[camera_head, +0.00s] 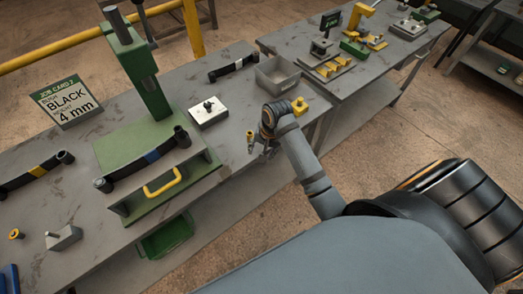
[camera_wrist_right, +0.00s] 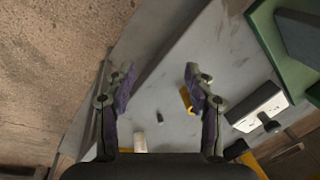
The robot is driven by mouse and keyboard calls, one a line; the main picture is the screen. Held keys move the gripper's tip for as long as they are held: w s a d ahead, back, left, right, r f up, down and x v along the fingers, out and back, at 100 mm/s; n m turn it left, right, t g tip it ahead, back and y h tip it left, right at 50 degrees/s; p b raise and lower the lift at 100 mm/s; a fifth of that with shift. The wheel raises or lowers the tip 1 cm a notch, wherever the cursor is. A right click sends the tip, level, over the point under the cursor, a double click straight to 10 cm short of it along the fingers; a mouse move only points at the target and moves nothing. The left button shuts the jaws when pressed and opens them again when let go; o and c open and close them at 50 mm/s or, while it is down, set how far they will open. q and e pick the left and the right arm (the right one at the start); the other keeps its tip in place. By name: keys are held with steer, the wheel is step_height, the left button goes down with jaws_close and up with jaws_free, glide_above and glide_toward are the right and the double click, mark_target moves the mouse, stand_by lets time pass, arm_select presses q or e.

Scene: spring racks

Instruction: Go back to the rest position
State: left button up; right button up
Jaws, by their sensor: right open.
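My right gripper (camera_head: 262,148) hangs over the front edge of the grey workbench (camera_head: 225,135), right of the green press. In the right wrist view, its two fingers (camera_wrist_right: 158,80) are spread apart with nothing between the tips. A small yellow piece (camera_wrist_right: 186,98) shows behind the right finger, and a small dark peg (camera_wrist_right: 160,117) shows further down between the fingers. My left gripper is in neither view.
A green press (camera_head: 150,95) holds a blue-banded spring (camera_head: 150,157). A yellow-banded spring (camera_head: 35,173) and job card (camera_head: 66,102) are at left. A white box (camera_head: 208,112), grey bin (camera_head: 277,74) and yellow block (camera_head: 299,106) stand nearby. Open floor lies in front.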

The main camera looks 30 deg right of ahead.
stand_by(0.3)
steer(key=s+d+r+n+t+h, duration=0.25)
steer(key=s+n, duration=0.65)
steer(key=s, duration=0.6)
steer(key=s+d+f+g, duration=0.1)
steer(key=d+f, duration=0.1)
steer(key=f, duration=1.1)
steer(key=s+d+f+g, duration=0.1)
steer(key=f, duration=1.3)
steer(key=s+d+f+g, duration=0.1)
steer(key=s+f, duration=1.5)
steer(key=s, duration=0.2)
steer(key=shift+s+f+b, duration=0.2)
steer(key=shift+s+b, duration=0.1)
steer(key=shift+b, duration=0.05)
steer(key=shift+d, duration=0.1)
